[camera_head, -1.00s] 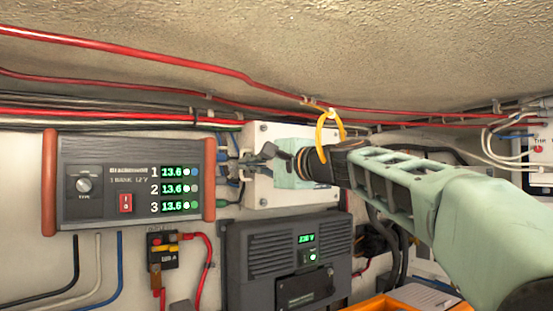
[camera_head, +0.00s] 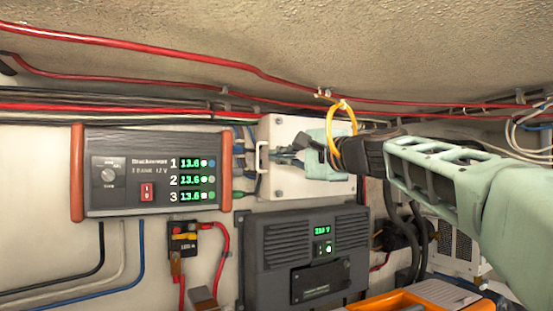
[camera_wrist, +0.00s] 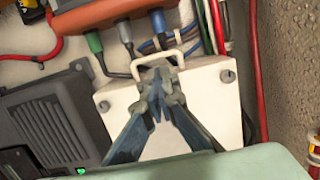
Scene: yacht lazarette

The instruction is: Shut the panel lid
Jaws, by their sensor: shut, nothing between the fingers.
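The panel lid (camera_head: 292,184) is the white front of a box on the back wall, with a screw at each visible corner and a white handle (camera_head: 260,157) on its left edge. The lid looks flat against its box, though my arm hides its right part. The lid (camera_wrist: 216,95) and the handle (camera_wrist: 166,58) also show in the wrist view. My gripper (camera_head: 274,155) is shut and empty in front of the lid, its tips pointing at the handle. In the wrist view my gripper (camera_wrist: 157,88) overlaps the lid just short of the handle; I cannot tell whether it touches.
A charger with red ends (camera_head: 150,172) is left of the lid. A dark grey unit (camera_head: 270,250) is below it. Red cables (camera_head: 230,66) run along the ceiling above. An orange case (camera_head: 400,300) is at the bottom right.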

